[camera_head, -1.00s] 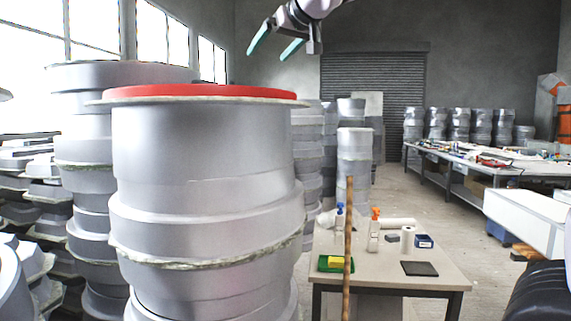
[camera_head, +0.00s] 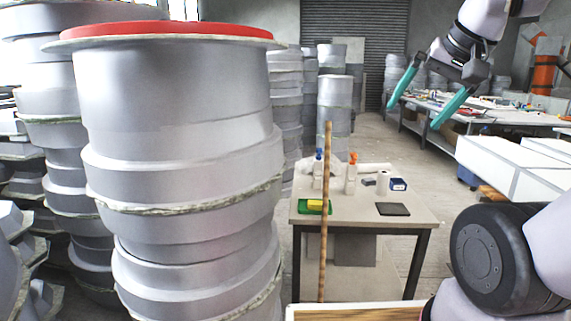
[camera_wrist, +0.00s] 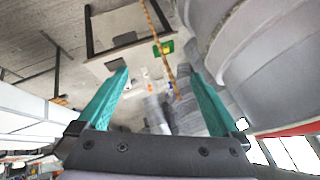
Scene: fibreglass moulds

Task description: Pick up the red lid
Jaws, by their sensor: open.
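The red lid (camera_head: 165,30) lies flat on top of the tall stack of grey moulds (camera_head: 175,110) at the left of the head view. Its red edge also shows at the lower right of the wrist view (camera_wrist: 295,130). My gripper (camera_head: 412,112) is open and empty, at the upper right of the head view, well to the right of the lid and apart from it. In the wrist view its two teal fingers (camera_wrist: 160,72) stand wide apart with nothing between them.
A small table (camera_head: 350,208) with spray bottles, a green tray and a dark pad stands right of the stack. A wooden pole (camera_head: 325,220) rises in front of it. More mould stacks (camera_head: 335,100) stand behind. A long workbench (camera_head: 480,108) and white boxes (camera_head: 515,165) are at the right.

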